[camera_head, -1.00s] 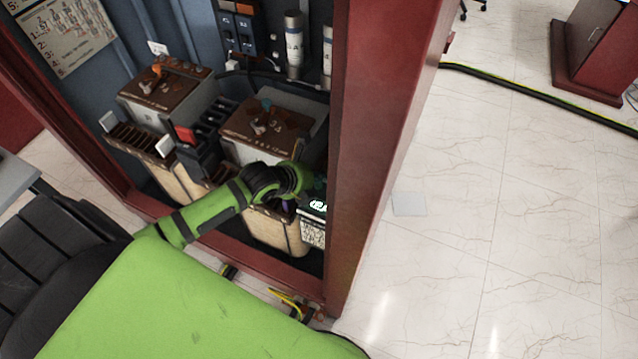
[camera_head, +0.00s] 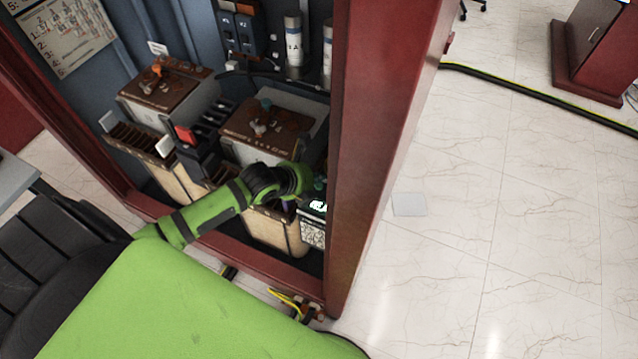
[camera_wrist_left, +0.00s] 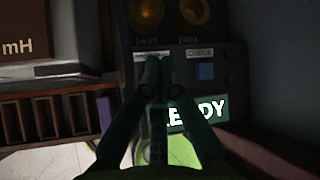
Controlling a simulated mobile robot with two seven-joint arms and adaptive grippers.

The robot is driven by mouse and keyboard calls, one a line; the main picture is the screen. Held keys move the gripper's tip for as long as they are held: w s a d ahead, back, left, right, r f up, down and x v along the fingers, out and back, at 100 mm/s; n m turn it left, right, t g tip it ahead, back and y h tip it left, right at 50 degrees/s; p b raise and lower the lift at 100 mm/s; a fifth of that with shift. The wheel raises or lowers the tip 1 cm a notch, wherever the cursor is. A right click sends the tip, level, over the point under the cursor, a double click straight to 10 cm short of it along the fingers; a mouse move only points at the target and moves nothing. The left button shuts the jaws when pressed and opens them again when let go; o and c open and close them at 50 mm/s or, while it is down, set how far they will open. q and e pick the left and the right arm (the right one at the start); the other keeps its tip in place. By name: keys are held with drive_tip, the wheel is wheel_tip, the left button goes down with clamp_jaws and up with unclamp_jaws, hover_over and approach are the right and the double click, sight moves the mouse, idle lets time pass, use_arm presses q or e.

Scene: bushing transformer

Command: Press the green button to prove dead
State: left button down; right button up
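A dark test panel fills the middle of the left wrist view, with a lit display (camera_wrist_left: 200,113) whose visible letters end in "DY". A blue button (camera_wrist_left: 205,71) sits above the display, under a small label. My left gripper (camera_wrist_left: 158,62) has its fingertips together in front of the panel, just below another label left of the blue button. Whatever lies behind the tips is hidden, and I cannot tell whether they touch the panel. No green button can be made out. In the head view the display (camera_head: 318,207) shows beside my wrist at the cabinet's right post. My right gripper is not in view.
The red cabinet post (camera_head: 365,140) stands close on the right of my wrist. Boxes with brown tops (camera_head: 265,135) fill the cabinet to the left. Two round yellowish fittings (camera_wrist_left: 195,11) sit above the buttons. Open tiled floor (camera_head: 480,230) lies right.

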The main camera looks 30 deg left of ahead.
sight(316, 186)
use_arm(q)
drive_tip(key=shift+f, duration=0.3)
drive_tip(key=shift+f+b, duration=0.35)
drive_tip(key=shift+f, duration=0.15)
idle(0.7)
drive_tip(key=shift+r, duration=0.15)
drive_tip(key=shift+r+p, duration=0.75)
drive_tip(key=shift+p, duration=0.15)
wheel_tip(316, 186, up, 5)
drive_tip(key=p, duration=0.5)
drive_tip(key=shift+r, duration=0.1)
idle(0.4)
